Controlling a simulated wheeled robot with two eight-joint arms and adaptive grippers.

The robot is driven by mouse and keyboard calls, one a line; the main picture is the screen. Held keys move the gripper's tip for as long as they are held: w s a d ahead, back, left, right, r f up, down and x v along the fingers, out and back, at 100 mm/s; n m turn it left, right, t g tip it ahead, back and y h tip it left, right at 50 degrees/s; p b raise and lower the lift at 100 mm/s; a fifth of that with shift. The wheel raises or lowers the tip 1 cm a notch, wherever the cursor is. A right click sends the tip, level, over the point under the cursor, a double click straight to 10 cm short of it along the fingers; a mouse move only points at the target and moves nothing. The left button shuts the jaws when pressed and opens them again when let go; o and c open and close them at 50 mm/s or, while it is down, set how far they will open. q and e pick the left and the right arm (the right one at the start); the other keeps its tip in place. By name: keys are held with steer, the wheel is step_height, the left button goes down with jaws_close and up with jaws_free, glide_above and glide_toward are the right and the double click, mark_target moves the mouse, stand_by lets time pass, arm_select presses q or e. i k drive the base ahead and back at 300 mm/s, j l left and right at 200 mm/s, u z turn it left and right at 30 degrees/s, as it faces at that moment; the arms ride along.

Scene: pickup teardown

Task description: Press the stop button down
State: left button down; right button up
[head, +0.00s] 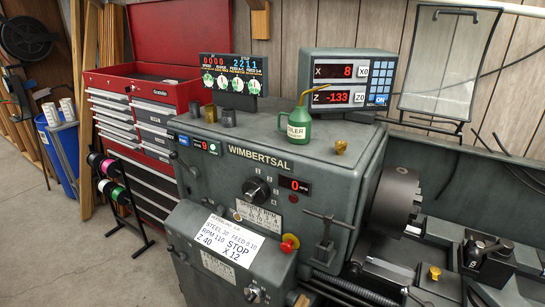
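Neither of my grippers shows in the head view.
A lever handle (327,225) projects right of the red button, and a black knob (256,189) is above it. A green oil can (299,122) and a digital readout (346,80) stand on top. The chuck (394,200) is at right. Open floor lies at left.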

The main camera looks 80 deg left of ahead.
mark_target(287, 247)
steer(key=u, duration=2.65)
